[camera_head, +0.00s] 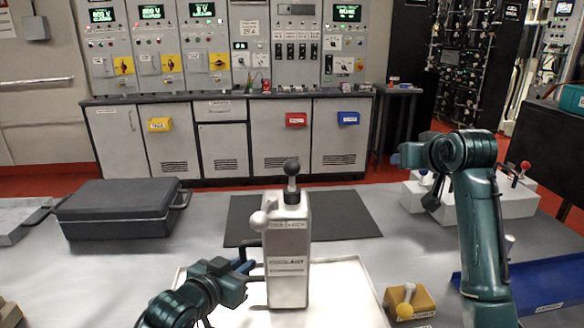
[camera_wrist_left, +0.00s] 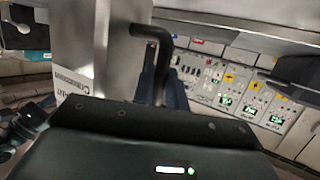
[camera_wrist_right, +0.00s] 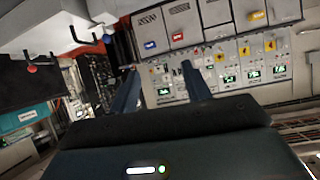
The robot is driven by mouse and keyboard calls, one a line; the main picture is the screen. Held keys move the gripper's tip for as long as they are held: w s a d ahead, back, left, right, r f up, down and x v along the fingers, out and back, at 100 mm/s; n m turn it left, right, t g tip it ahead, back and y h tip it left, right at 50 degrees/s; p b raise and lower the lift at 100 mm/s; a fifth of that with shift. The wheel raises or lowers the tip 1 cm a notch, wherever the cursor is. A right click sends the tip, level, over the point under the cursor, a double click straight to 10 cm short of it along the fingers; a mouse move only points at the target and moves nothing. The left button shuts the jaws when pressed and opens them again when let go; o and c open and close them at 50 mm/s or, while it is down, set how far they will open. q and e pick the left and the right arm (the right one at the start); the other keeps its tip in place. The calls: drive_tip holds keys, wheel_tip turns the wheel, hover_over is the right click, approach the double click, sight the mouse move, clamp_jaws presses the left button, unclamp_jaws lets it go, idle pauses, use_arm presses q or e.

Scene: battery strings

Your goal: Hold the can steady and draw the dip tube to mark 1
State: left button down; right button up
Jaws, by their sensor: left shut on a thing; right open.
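A silver coolant can (camera_head: 288,262) stands upright on the bench, on a white tray (camera_head: 345,308). The dip tube, with a black ball knob (camera_head: 291,167), rises from its top; any marks are too small to read. A white ball (camera_head: 258,220) sits at the can's upper left. My left gripper (camera_head: 250,266) is shut on the can's black side handle (camera_wrist_left: 150,34), and the can's wall (camera_wrist_left: 95,50) fills the left of the left wrist view. My right gripper (camera_wrist_right: 160,85) is open and empty, raised at the right, well apart from the can.
A dark mat (camera_head: 350,215) lies behind the can. A black case (camera_head: 118,208) is at the left. A yellow block (camera_head: 420,302) with a pale knob and a blue tray (camera_head: 535,268) are at the right. A white fixture (camera_head: 518,200) stands near my right arm.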

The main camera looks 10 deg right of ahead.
drive_tip(key=a+f+n+y, duration=0.2)
drive_tip(key=a+n+y, duration=0.1)
drive_tip(key=a+y, duration=0.15)
drive_tip(key=n+g+y, duration=0.7)
drive_tip(key=n+y, duration=0.4)
drive_tip(key=y, duration=0.3)
approach(292, 169)
drive_tip(key=x, duration=0.7)
drive_tip(key=w+x, duration=0.1)
drive_tip(key=x, duration=0.2)
drive_tip(key=shift+w+f, duration=0.15)
drive_tip(key=shift+f, duration=0.15)
drive_tip(key=shift+c, duration=0.5)
clamp_jaws()
